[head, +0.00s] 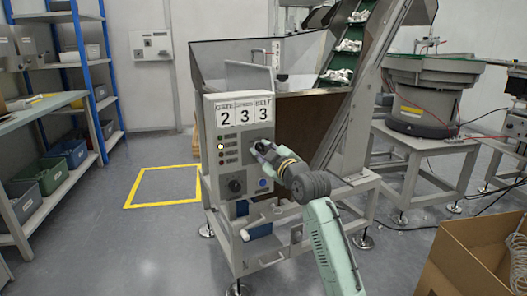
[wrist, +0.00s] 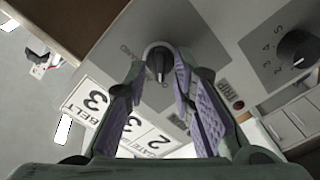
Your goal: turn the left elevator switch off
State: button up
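The grey control box (head: 240,150) stands in front of the hopper, with number cards on top and small lamps down its left side. My gripper (head: 257,148) is at the right part of its front face and hides what is behind it there. In the wrist view a black rotary switch (wrist: 158,63) with a light round base sits on the panel between my fingertips (wrist: 160,70). The fingers are apart, one on each side of it, with visible gaps. Its lettering is only partly readable. A second black knob (wrist: 297,48) with a number scale is to the right, apart from my gripper.
A cardboard box (head: 465,260) stands at the front right. Shelves with bins line the left. Open floor lies left of the cell.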

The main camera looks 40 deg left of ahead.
jog(key=shift+o, duration=0.2)
jog(key=v, duration=1.2)
jog(key=shift+s, duration=0.1)
